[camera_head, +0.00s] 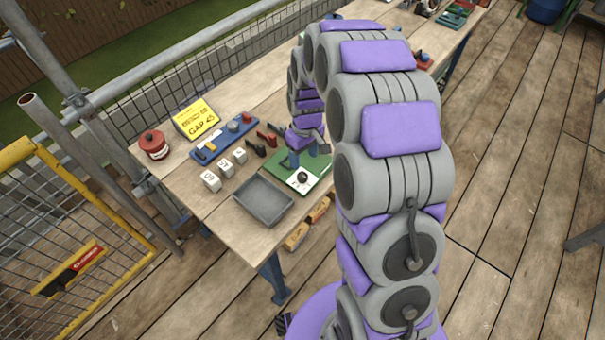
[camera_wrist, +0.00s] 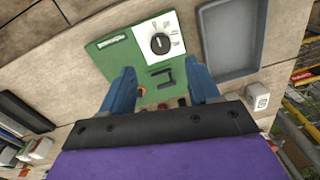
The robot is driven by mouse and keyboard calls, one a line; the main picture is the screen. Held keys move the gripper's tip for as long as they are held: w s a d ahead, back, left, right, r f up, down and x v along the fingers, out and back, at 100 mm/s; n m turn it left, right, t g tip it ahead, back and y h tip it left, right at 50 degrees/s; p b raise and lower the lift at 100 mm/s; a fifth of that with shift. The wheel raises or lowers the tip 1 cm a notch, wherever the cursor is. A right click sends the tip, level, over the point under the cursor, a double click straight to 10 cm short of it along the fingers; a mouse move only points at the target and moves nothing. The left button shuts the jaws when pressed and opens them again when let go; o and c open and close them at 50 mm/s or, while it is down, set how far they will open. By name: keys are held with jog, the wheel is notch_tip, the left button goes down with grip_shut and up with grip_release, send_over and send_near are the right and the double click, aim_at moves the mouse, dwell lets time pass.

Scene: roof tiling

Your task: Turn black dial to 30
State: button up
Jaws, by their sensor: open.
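The black dial (camera_wrist: 161,43) sits on a white plate (camera_wrist: 149,29) with small markings around it, too small to read. The plate is fixed on a green board (camera_wrist: 105,55) on the workbench. In the head view the dial (camera_head: 302,177) shows at the board's front corner, beside the grey tray. My gripper (camera_wrist: 158,80) is open and empty above the board, its two blue fingers apart. The dial lies beyond the fingertips in the wrist view and is not between them. A small dark handle-like part (camera_wrist: 160,78) on the board shows between the fingers.
A grey tray (camera_head: 243,207) lies beside the board. White numbered blocks (camera_head: 211,181), a blue tool holder (camera_head: 205,151), a red tin (camera_head: 153,144) and a yellow sign reading "GAP 45" (camera_head: 193,117) stand to the left. Mesh fencing borders the bench's far side.

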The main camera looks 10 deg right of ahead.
aim_at(303, 175)
jog(key=f, duration=0.2)
jog(key=f+b, duration=0.1)
jog(key=f, duration=0.5)
jog(key=shift+a+f+b, duration=0.15)
jog(key=shift+a+b, duration=0.1)
jog(key=shift+b, duration=0.05)
jog(key=shift+c, duration=0.2)
jog(key=c, duration=1)
jog(key=shift+s+m+p, duration=0.1)
jog(key=shift+m+p, duration=0.3)
jog(key=shift+p, duration=0.05)
jog(key=shift+m+p, duration=0.95)
jog(key=shift+m, duration=0.05)
jog(key=m+p, duration=0.3)
jog(key=m, duration=0.1)
jog(key=shift+m, duration=0.4)
